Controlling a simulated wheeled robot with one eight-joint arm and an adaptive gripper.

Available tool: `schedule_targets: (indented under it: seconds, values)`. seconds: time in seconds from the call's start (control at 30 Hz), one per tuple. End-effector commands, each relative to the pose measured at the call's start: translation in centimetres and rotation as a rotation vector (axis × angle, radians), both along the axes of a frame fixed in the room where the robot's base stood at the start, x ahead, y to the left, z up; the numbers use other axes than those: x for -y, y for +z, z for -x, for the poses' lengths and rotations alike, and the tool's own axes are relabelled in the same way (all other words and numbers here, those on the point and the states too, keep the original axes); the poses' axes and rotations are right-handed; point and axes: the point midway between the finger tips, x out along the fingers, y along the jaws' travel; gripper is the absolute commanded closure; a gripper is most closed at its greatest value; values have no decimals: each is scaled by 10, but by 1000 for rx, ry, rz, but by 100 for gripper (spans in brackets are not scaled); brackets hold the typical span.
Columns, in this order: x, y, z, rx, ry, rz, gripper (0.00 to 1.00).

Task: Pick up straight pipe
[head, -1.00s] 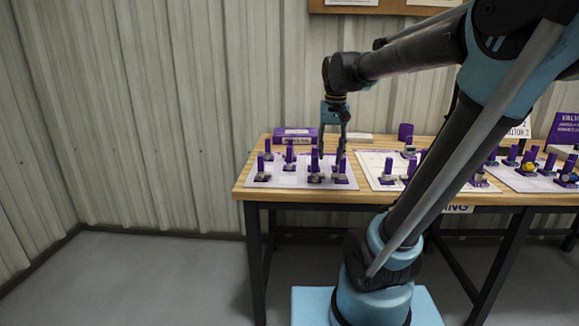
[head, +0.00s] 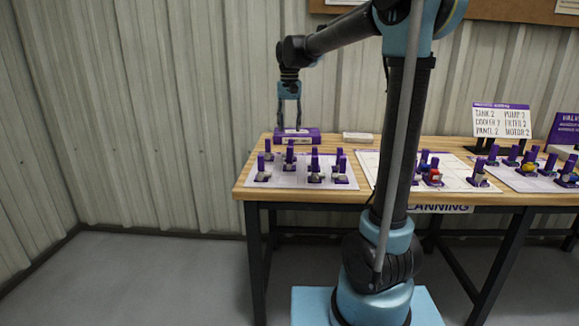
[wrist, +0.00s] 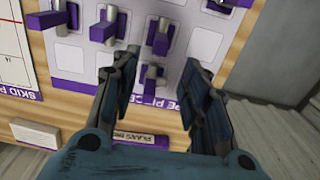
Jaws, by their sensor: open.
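Several small grey pipe pieces with upright purple blocks stand on the white left mat (head: 272,181). In the wrist view, a straight-looking grey cylinder (wrist: 163,24) sits against a purple block at the top centre, and another grey cylinder (wrist: 111,15) is to its left. A smaller grey piece on a purple base (wrist: 152,80) shows between my fingers in the picture. I cannot tell for certain which piece is the straight pipe. My gripper (head: 289,126) is open and empty, raised above the back left of the table. Its open fingers (wrist: 150,78) frame the mat's edge.
A purple box (head: 298,135) lies behind the left mat, with a white block (head: 357,137) to its right. My arm hides part of the middle mat (head: 457,172). A lettered sign (head: 501,121) stands at the back. The corrugated wall (head: 170,110) is close behind the table.

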Motion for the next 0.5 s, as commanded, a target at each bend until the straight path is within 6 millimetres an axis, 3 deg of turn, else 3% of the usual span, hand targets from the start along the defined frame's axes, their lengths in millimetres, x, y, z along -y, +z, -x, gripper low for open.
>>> schedule_targets:
  seconds: [0.3, 0.5]
  values:
    - [0, -57, 0, 0, 0, 0, 58]
    - [1, -85, 1, 0, 0, 0, 58]
